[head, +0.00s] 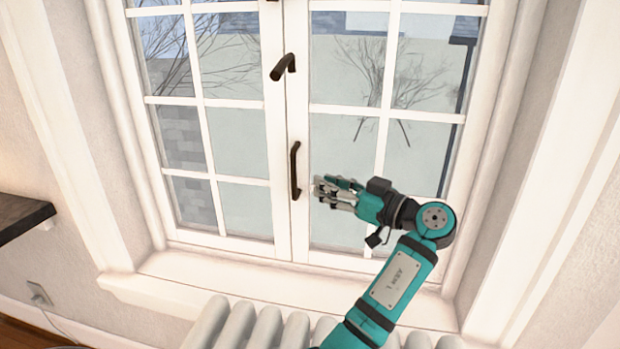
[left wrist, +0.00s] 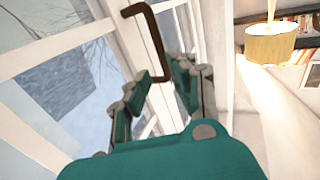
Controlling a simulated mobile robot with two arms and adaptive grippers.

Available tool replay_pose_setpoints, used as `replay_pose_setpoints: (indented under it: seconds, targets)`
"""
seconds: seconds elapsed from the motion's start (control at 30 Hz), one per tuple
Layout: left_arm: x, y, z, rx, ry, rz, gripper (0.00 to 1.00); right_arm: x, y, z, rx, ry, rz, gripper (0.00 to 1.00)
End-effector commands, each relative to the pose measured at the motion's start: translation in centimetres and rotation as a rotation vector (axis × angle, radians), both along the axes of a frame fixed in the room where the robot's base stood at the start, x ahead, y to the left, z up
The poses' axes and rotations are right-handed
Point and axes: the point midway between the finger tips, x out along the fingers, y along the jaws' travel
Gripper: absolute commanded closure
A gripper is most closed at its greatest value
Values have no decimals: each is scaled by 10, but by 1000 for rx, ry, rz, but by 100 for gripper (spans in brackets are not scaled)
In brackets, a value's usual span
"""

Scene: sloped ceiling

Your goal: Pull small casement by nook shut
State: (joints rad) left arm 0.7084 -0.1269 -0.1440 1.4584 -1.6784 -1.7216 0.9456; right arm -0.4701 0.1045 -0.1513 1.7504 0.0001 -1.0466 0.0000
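The white casement window (head: 285,215) has two paned sashes that meet near the middle of the head view. They look nearly flush; I cannot tell whether a gap remains between them. A dark vertical pull handle (head: 295,170) is on the meeting stile, with a dark lever (head: 284,66) above it. My left gripper (head: 320,190) is just right of the pull handle's lower end, apart from it in the head view. In the left wrist view, the fingers (left wrist: 160,76) are spread, with the pull handle (left wrist: 150,38) just beyond them. My right gripper is not in view.
A white sill (head: 180,277) runs below the window, with a pale ribbed radiator (head: 260,325) under it. A dark shelf (head: 22,215) juts from the left wall. A lamp shade (left wrist: 270,44) and bookshelves show in the left wrist view.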

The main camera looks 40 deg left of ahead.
Motion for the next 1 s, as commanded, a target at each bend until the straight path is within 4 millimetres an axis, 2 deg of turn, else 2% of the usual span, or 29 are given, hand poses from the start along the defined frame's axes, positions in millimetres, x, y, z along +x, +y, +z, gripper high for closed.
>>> replay_pose_setpoints:
  seconds: [0.03,0.13,0.33,0.9,1.0]
  targets:
    - [0,-12,0,-2,1,-2,77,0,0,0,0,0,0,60]
    - [0,-30,0,-2,0,-3,77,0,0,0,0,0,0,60]
    - [0,-51,0,-1,1,-1,77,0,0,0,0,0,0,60]
    - [0,-54,0,0,0,-1,77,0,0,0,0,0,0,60]
    - [0,-54,9,0,0,-1,77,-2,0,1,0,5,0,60]
